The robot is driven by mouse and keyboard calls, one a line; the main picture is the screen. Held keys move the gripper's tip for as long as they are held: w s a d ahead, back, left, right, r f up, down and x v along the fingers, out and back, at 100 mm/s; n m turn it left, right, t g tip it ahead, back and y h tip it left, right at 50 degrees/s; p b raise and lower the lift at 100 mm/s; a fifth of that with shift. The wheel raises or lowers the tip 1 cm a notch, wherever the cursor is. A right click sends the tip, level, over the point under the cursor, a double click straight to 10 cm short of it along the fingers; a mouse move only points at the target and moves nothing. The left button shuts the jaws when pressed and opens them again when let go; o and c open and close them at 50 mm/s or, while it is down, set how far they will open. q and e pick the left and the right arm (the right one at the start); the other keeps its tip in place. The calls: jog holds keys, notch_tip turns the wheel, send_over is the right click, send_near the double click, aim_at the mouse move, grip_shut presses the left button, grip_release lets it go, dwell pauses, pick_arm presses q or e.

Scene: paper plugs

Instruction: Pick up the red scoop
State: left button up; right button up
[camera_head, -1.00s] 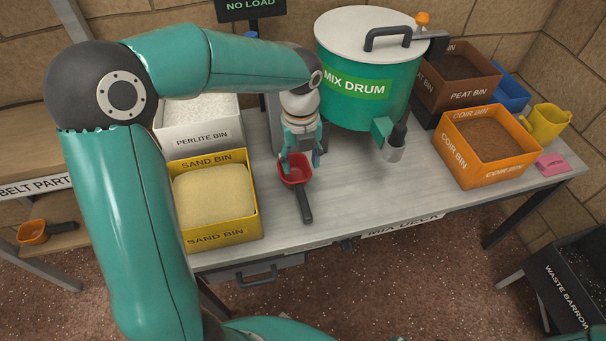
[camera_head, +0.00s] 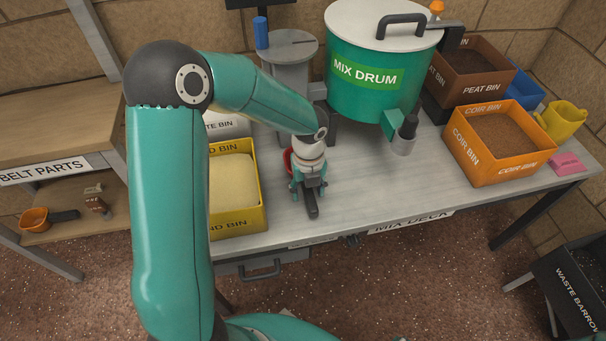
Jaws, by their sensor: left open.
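The red scoop (camera_head: 288,160) lies on the grey mix deck (camera_head: 400,190), its dark handle pointing toward the front edge. My left gripper (camera_head: 308,190) is open above the handle, with a fingertip on either side. The wrist and gripper hide most of the red bowl, and I cannot tell whether the fingers touch the handle. My right gripper does not show.
The yellow sand bin (camera_head: 252,215) stands close left of the scoop. The green mix drum (camera_head: 365,75) is behind right, with the orange coir bin (camera_head: 470,155) farther right. The deck between scoop and coir bin is clear. An orange scoop (camera_head: 35,219) lies on the left shelf.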

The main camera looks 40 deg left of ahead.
pick_arm(q)
jog(key=shift+f, duration=0.5)
grip_shut()
jog(key=shift+r, duration=0.15)
